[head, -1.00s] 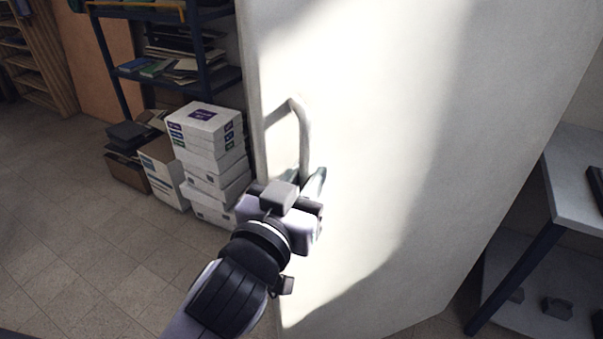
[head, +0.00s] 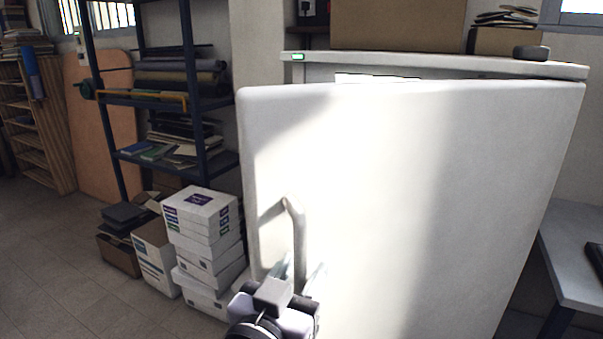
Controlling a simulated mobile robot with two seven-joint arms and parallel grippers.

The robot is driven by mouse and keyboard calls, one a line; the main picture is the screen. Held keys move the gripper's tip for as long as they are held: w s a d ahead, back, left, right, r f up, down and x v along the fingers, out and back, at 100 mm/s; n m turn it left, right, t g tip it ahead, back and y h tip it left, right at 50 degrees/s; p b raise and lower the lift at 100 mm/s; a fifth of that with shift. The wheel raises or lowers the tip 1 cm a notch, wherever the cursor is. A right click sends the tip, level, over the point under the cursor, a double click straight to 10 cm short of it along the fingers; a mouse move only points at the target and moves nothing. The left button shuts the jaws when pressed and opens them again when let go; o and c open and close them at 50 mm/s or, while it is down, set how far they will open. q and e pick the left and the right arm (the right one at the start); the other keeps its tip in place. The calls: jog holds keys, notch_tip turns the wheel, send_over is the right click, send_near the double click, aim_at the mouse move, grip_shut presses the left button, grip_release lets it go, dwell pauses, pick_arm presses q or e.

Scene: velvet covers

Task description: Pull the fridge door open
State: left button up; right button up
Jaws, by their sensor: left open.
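The white fridge door (head: 400,200) fills the middle of the head view. It stands ajar, angled away from the fridge body (head: 440,64), whose top edge shows behind it. The pale bar handle (head: 298,228) is upright near the door's left edge. My left gripper (head: 300,272) is at the handle's lower part, with its open fingers on either side of the bar. The handle's lower end is hidden by the gripper, and I cannot tell whether the fingers touch it. My right gripper is not in view.
Stacked white boxes (head: 203,245) stand on the floor left of the door, before a blue metal shelf (head: 190,95). A grey table (head: 580,250) is at the right. A cardboard box (head: 397,24) sits on the fridge. Floor at the lower left is clear.

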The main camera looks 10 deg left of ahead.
pick_arm(q)
jog(key=p, duration=0.4)
send_near(317, 149)
jog(key=w, duration=0.2)
jog(key=w+d, duration=0.1)
jog(key=w, duration=0.1)
jog(key=shift+w, duration=0.25)
jog(key=r, duration=0.1)
jog(key=s+r, duration=0.1)
jog(key=r, duration=0.1)
jog(key=shift+r, duration=0.25)
jog(key=shift+w+r, duration=0.1)
jog(key=shift+w, duration=0.1)
jog(key=shift+s, duration=0.1)
